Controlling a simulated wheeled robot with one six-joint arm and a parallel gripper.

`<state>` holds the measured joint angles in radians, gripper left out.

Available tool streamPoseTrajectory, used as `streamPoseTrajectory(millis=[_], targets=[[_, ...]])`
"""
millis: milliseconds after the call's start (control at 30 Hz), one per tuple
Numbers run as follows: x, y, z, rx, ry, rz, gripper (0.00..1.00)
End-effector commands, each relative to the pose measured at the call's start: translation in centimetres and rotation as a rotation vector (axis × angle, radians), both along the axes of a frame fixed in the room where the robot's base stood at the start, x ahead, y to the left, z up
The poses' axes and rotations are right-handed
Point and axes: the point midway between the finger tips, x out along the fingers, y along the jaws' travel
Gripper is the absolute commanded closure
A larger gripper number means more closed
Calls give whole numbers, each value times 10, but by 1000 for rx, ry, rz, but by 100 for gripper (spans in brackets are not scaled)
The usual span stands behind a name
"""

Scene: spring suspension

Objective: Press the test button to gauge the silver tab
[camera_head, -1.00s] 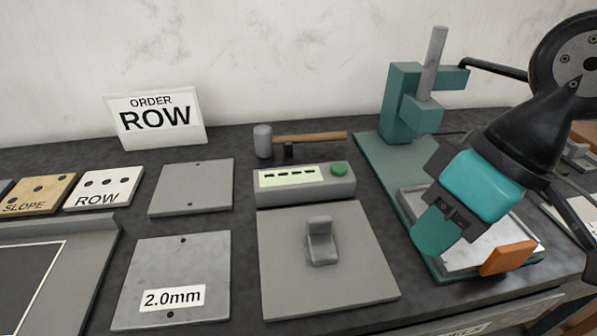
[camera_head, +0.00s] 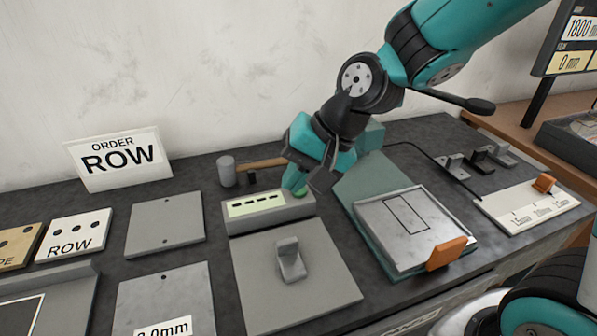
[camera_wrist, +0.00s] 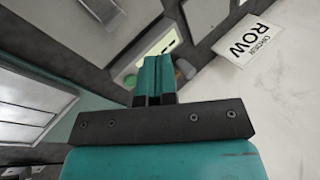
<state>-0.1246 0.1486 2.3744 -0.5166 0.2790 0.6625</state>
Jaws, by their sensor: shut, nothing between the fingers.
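The silver tab (camera_head: 290,262), a small upright bent bracket, stands on a grey square plate (camera_head: 330,290) in the head view. Behind the plate is the grey tester box (camera_head: 300,211) with a pale display (camera_head: 256,204) of dark dashes. Its green test button (camera_head: 301,193) is at the box's right end, partly hidden by my fingers. My gripper (camera_head: 294,184) is shut and empty, pointing down at the button. I cannot tell whether the fingertips touch it. In the wrist view the shut teal fingers (camera_wrist: 154,68) show beside the green button (camera_wrist: 130,80).
A hammer (camera_head: 228,171) lies behind the tester, close to my gripper. A teal press base (camera_head: 352,190) with a metal tray (camera_head: 425,255) is to the right. Several small brackets (camera_head: 478,156) and a marked gauge board (camera_head: 515,213) are farther right. An ORDER ROW sign (camera_head: 118,158) stands back left.

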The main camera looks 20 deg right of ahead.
Motion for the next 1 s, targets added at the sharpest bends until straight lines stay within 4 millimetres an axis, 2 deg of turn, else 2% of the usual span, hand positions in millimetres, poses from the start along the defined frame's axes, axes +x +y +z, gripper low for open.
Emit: streamPoseTrajectory(millis=[33,100,200,333,533,1000], targets=[[28,-5,11,55,57,-162,100],[64,-13,4,147,122,-395,100],[105,-28,-10,273,205,-683,100],[136,-47,-29,407,285,-949,100],[153,-60,-45,503,333,-1115,100],[153,-60,-52,505,335,-1119,100]])
